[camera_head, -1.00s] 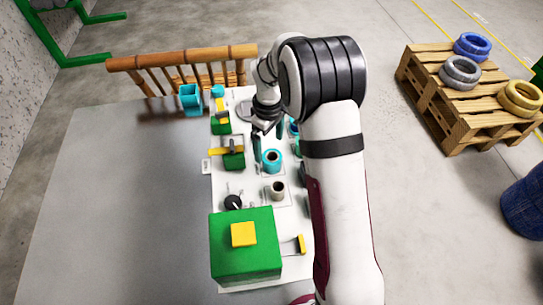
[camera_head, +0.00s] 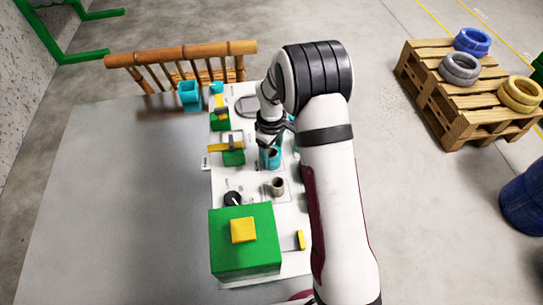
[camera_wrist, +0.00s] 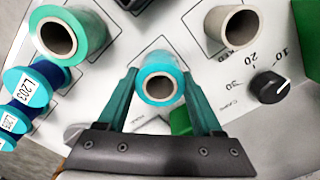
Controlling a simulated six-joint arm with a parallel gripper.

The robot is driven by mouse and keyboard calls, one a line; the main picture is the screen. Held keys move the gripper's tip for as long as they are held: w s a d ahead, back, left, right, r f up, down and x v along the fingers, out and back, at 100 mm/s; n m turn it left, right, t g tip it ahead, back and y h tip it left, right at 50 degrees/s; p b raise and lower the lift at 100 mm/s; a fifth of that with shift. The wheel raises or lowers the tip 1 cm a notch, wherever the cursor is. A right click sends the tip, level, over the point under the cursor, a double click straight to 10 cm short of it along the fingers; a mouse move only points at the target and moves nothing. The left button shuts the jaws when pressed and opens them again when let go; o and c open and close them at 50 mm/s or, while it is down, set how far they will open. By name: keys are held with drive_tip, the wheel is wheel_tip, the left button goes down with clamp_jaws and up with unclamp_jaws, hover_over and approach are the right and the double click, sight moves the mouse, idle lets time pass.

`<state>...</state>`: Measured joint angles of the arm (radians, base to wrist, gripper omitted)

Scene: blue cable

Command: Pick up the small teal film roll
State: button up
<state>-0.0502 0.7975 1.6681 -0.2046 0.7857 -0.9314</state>
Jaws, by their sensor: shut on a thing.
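The small teal film roll (camera_wrist: 160,84) stands on the white panel, seen from above in the wrist view, with a grey core hole in its middle. It also shows in the head view (camera_head: 270,158), partly covered by my gripper. My gripper (camera_wrist: 160,90) has its two teal fingers on either side of the roll and is shut on it. In the head view my gripper (camera_head: 273,143) is low over the panel at the roll. I cannot tell whether the roll is off the panel.
A larger teal roll (camera_wrist: 68,36) stands left of the gripper, beside blue labelled spools (camera_wrist: 27,85). A beige roll (camera_wrist: 235,28) and a black knob (camera_wrist: 268,87) are to the right. A green box (camera_head: 245,252) with a yellow block is on the panel's near end.

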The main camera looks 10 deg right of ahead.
drive_tip(key=shift+c, duration=1.1)
drive_tip(key=shift+r, duration=0.15)
